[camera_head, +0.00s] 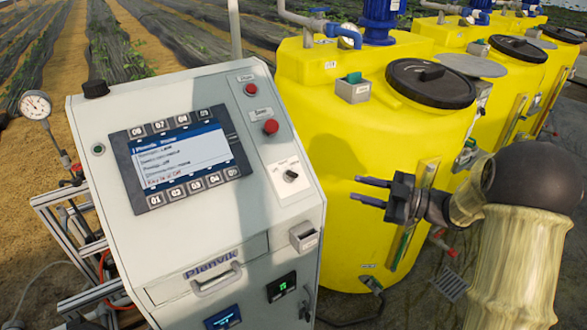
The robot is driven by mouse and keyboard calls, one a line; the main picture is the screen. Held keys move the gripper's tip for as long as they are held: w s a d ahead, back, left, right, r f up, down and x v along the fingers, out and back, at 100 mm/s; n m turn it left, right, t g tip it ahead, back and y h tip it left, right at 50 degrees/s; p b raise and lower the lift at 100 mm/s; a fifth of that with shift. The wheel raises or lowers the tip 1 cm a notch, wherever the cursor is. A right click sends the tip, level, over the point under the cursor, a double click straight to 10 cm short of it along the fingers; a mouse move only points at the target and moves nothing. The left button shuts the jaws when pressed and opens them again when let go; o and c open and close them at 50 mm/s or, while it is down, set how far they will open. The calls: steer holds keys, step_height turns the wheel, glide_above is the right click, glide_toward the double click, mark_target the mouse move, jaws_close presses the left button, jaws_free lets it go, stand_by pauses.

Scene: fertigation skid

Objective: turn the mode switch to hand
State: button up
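The mode switch appears to be the small black rotary knob (290,176) on a white plate on the right side of the grey control cabinet (240,225). The lettering around it is too small to read, so I cannot tell its setting. My gripper (357,190) is to the right of the cabinet, in front of a yellow tank. Its two dark fingers point left toward the cabinet and are apart, with nothing between them. The gripper is clear of the knob.
Two red push buttons (271,127) sit above the knob. A display (180,157) with keys is to its left. A small grey box (303,236) juts out below the knob. Yellow tanks (345,130) with black lids stand behind my gripper. A pressure gauge (36,105) is at far left.

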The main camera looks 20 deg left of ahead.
mark_target(297, 175)
steer(key=shift+s+g, duration=0.3)
steer(key=a+p, duration=0.2)
steer(key=a, duration=0.3)
steer(key=w+a+p, duration=0.1)
steer(key=a+p, duration=0.1)
steer(key=a, duration=0.4)
steer(key=a+p, duration=0.2)
steer(key=a, duration=0.4)
steer(key=shift+w+a+r+p, duration=0.1)
steer(key=shift+w+a+p, duration=0.05)
steer(key=shift+a+p, duration=0.15)
steer(key=shift+d, duration=0.1)
steer(key=shift+c, duration=0.2)
jaws_close()
